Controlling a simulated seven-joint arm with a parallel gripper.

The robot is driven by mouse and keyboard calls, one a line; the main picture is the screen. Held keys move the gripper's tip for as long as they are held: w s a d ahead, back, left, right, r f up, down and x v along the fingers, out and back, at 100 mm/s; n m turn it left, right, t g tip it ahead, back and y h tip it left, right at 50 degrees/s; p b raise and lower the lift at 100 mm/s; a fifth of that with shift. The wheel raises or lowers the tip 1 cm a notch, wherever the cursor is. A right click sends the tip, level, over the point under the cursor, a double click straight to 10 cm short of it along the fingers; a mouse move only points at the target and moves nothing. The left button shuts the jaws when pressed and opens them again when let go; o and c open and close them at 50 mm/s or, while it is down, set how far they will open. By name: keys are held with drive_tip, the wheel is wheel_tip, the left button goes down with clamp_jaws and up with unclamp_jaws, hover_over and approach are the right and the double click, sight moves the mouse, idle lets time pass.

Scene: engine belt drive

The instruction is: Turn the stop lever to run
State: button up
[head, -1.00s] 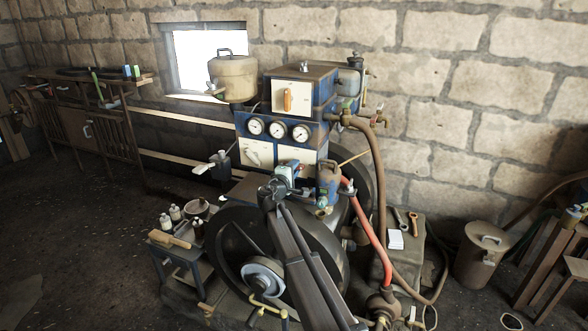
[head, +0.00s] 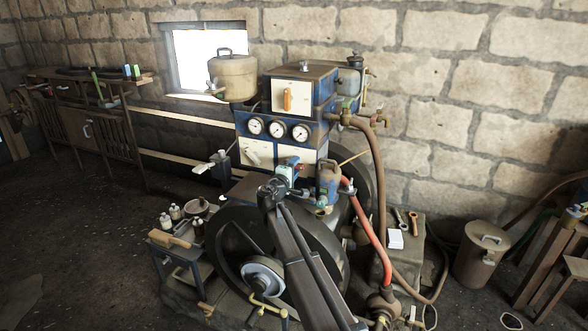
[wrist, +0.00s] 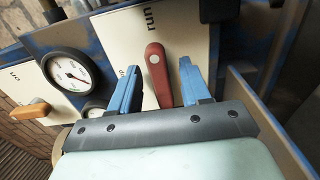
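The red lever (wrist: 158,75) is mounted on a cream plate marked "run" (wrist: 150,20) in the wrist view. Its pivot end is toward the top, and its free end points down between my fingers, at an angle to the word "run". My gripper (wrist: 157,88) has its two blue fingers apart, one on each side of the lever, with visible gaps. In the head view my gripper (head: 288,168) is in front of the lower panel of the blue engine cabinet (head: 318,122) and hides most of the lever.
An orange handle (head: 287,97) sits on the upper panel, above a row of gauges (head: 277,130). A small blue and brown can (head: 328,184) and a red hose (head: 368,230) are close on the right of my gripper. The large flywheel (head: 232,225) is below.

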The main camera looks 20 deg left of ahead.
drive_tip(key=s, duration=1.4)
